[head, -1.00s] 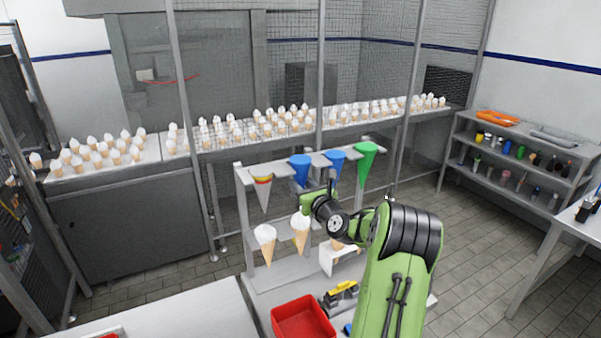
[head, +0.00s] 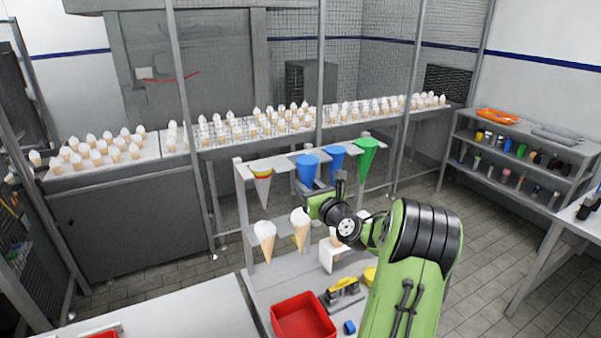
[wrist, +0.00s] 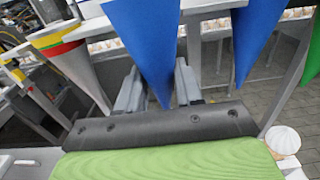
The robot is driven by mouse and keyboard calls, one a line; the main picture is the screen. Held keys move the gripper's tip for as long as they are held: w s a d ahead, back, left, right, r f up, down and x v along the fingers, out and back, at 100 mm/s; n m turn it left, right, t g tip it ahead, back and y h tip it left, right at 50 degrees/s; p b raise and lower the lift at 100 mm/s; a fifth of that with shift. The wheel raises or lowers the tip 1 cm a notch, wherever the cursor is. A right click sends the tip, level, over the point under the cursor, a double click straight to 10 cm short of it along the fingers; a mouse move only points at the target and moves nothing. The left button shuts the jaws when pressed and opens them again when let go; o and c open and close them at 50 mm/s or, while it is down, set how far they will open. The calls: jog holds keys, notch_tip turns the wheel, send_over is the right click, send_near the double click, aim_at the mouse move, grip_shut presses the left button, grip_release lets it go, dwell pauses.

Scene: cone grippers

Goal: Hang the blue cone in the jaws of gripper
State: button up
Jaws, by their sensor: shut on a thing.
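The blue cone (head: 307,172) in my jaws hangs tip down, just in front of the rack's top rail (head: 283,166). In the wrist view this blue cone (wrist: 146,38) sits between the two fingers, its tip pointing down at the palm; its rim is out of frame. My gripper (wrist: 158,85) is shut on it. I cannot tell whether the cone touches the rail. A second blue cone (head: 336,163) hangs in the rail to its right; it also shows in the wrist view (wrist: 254,38).
A striped cone (head: 262,187) hangs at the rail's left end and a green cone (head: 366,160) at its right. Ice cream cones (head: 264,238) stand lower on the rack. A red bin (head: 302,320) is below. White cones fill the counter behind.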

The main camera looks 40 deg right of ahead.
jog(key=shift+b+v, duration=0.8)
jog(key=shift+v, duration=1.6)
